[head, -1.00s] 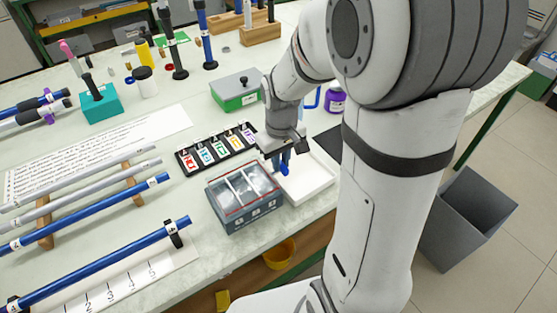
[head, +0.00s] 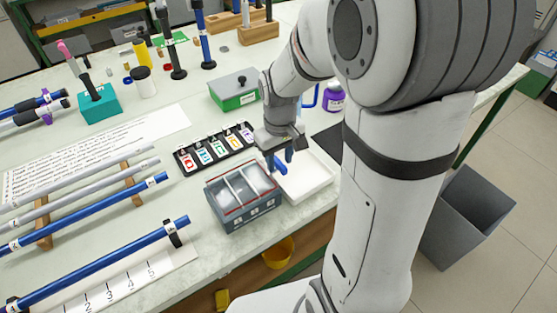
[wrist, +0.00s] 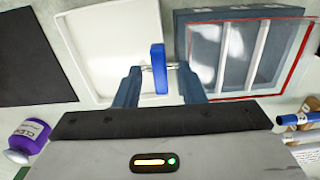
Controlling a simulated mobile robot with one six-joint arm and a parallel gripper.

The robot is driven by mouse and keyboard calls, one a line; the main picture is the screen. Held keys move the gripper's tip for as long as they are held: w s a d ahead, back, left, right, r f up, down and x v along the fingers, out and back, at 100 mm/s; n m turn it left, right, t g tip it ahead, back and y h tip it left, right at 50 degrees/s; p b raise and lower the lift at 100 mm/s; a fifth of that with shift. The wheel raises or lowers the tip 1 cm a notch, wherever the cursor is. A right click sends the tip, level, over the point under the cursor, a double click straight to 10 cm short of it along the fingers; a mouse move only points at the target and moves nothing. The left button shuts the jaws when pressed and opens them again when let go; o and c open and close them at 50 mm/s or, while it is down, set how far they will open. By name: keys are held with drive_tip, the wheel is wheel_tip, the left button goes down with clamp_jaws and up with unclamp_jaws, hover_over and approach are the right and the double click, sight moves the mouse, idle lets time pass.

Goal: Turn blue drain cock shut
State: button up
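The blue drain cock (wrist: 158,68) shows in the wrist view as a blue lever, long way up and down the picture. It stands across a short metal stem beside the grey tank (wrist: 182,40). In the head view the blue lever (head: 281,166) shows slanted, low by the tank's right side (head: 250,222). My gripper (wrist: 160,80) has a finger on each side of the lever, with visible gaps, so it is open around it. In the head view my gripper (head: 280,163) points down there. The cock's mount is partly hidden by my fingers.
A white tray (head: 318,187) lies to the right of the tank, under the cock. The tank's clear lid has a red rim. A row of labelled coloured tags (head: 212,160) and a green box (head: 236,103) stand behind. A purple bottle (head: 334,97) is behind the tray.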

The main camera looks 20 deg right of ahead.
sight(280, 164)
wheel_tip(280, 164, up, 7)
drive_tip(key=shift+f, duration=0.1)
drive_tip(key=shift+s, duration=0.15)
idle(0.4)
drive_tip(key=shift+s+r, duration=0.3)
drive_tip(key=s+r+m+t, duration=0.2)
drive_tip(key=s+m, duration=0.1)
drive_tip(key=s, duration=0.8)
drive_tip(key=shift+s+d+r+t+p, duration=0.15)
drive_tip(key=shift+d+r+t+p, duration=0.05)
drive_tip(key=shift+d+t+p, duration=0.15)
